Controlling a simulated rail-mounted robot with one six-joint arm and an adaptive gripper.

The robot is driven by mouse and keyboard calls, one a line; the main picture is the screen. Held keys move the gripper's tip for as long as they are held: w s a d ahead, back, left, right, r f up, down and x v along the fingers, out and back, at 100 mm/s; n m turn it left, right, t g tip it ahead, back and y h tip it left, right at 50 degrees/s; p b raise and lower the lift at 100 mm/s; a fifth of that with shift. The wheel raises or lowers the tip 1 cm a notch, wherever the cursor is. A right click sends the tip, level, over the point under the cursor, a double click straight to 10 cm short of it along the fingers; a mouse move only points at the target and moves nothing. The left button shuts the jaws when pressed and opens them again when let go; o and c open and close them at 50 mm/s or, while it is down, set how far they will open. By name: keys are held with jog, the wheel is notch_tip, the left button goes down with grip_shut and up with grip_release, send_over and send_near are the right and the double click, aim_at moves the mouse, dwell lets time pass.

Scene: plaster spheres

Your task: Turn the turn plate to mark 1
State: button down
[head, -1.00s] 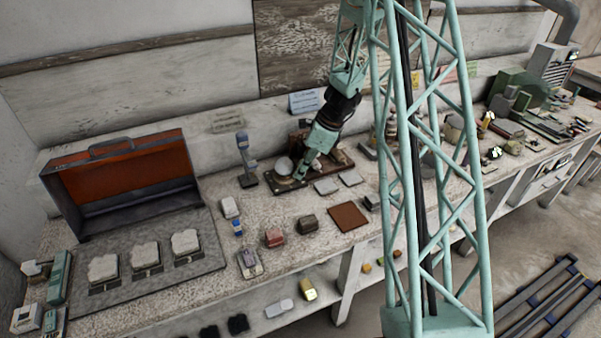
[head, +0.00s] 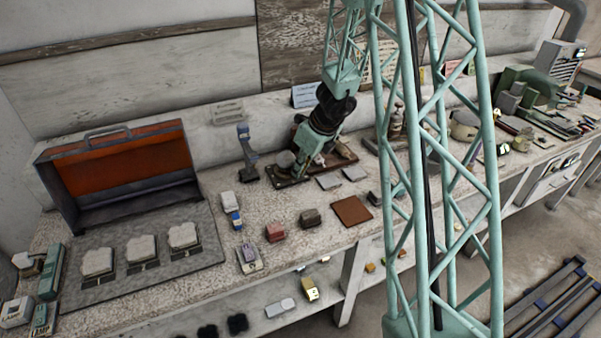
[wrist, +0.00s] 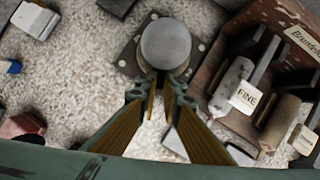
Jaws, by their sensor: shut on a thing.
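The turn plate shows in the wrist view as a pale grey round piece (wrist: 166,44) above a dark square base (wrist: 132,66) with light dots near its edges. In the head view the round piece (head: 285,159) is small, at the left end of a dark board. My gripper (wrist: 165,77) is shut on the turn plate at the round piece's near edge. The fingertips and the part between them are mostly hidden. In the head view my gripper (head: 301,170) reaches down just right of the round piece. I cannot read which mark the plate faces.
Right of the plate in the wrist view stand a brown rack (wrist: 235,62) and a pale roller labelled FINE (wrist: 236,88). A blue-grey stand (head: 247,156) is close left of it. Flat grey tiles (head: 329,182) lie in front. An open case (head: 120,205) stands far left.

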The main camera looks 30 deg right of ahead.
jog(key=shift+s+a+m+h+b, duration=0.1)
jog(key=shift+a+m+h+b, duration=0.15)
jog(key=shift+a+m+b, duration=0.25)
jog(key=shift+a+m+h+b, duration=0.25)
jog(key=shift+m+b, duration=0.1)
jog(key=shift+m, duration=0.35)
jog(key=shift+a+m+h+b, duration=0.25)
jog(key=shift+a+m+b, duration=0.1)
jog(key=shift+m, duration=0.3)
jog(key=shift+a+m+h+b, duration=0.2)
jog(key=shift+m+h+b, duration=0.1)
jog(key=shift+m, duration=0.35)
jog(key=c, duration=3.1)
grip_release()
jog(key=shift+a, duration=0.1)
jog(key=shift+v, duration=1.25)
jog(key=v, duration=0.9)
jog(key=shift+s+r, duration=0.25)
